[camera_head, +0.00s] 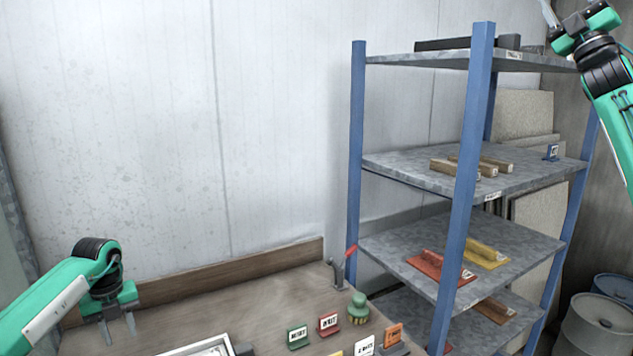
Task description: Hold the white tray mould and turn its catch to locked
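A white-rimmed tray (208,346), which looks like the white tray mould, lies on the wooden bench at the bottom edge. Only its far part shows; the rest is cut off by the frame. A small dark block (243,349) is at its right corner; I cannot tell whether this is the catch. My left gripper (118,338) points down over the bench, left of the tray and apart from it. Its two fingers are spread with nothing between them. My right gripper (553,14) is raised at the top right, partly cut off, and its finger opening is unclear.
The bench (280,284) has a raised back edge. Green (298,338), red (328,324) and other label stands and a green knobbed object (358,309) are on its right. A blue-post shelf (470,150) holds trowels and wooden blocks. Drums (597,325) stand at right.

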